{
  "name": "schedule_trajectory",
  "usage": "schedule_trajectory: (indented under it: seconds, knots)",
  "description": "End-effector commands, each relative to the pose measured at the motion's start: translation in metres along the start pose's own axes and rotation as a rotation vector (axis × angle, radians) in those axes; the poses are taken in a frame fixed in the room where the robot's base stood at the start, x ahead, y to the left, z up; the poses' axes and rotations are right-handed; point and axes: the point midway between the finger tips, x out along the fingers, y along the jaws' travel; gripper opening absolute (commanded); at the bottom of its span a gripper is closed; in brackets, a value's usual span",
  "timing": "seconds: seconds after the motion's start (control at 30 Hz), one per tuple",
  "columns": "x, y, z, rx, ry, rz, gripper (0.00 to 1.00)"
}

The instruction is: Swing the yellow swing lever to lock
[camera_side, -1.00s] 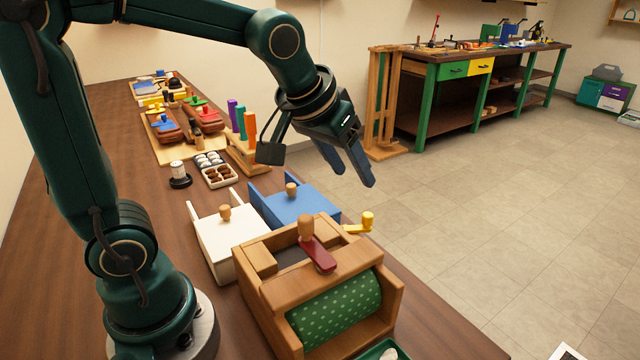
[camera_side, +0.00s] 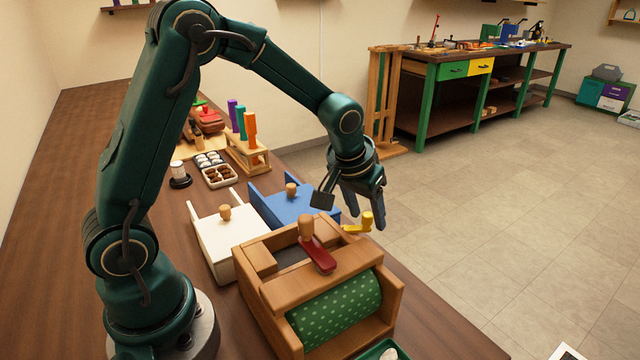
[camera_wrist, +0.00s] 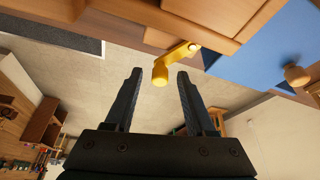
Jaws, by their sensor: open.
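The yellow swing lever (camera_side: 360,225) sticks out from the far right side of the wooden box (camera_side: 262,300), with an upright knob at its outer end. In the wrist view the yellow lever (camera_wrist: 163,70) lies just beyond and between my fingertips. My gripper (camera_side: 367,212) is open and empty, right beside the lever's knob in the side view; the wrist view shows a gap between the fingers (camera_wrist: 158,78) and nothing held. I cannot tell whether a finger touches the knob.
A red lever with a wooden knob (camera_side: 318,254) sits on top of the box, above a green dotted roll (camera_side: 335,308). A blue box (camera_side: 300,203) and a white box (camera_side: 222,240) stand behind. Open floor lies to the right of the bench.

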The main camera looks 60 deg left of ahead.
Motion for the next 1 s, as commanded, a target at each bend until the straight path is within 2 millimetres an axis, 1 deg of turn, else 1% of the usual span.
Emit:
schedule_trajectory:
  seconds: [0.23,0.27,0.3,0.37,0.4,0.77,1.0]
  knots:
    - [0.0010,0.0000,-0.0002,0.000,0.001,0.000,0.55]
    - [0.0009,0.0000,-0.0002,0.000,0.001,0.000,0.47]
    - [0.0009,0.0000,-0.0002,0.000,0.001,0.000,0.32]
    - [0.0009,0.0000,-0.0001,0.000,0.001,0.000,0.09]
    - [0.0008,0.0000,-0.0001,0.000,0.001,0.000,0.00]
    - [0.0003,0.0005,0.0013,0.027,-0.001,0.011,0.00]
    - [-0.0015,0.0031,0.0058,0.136,-0.002,0.057,0.00]
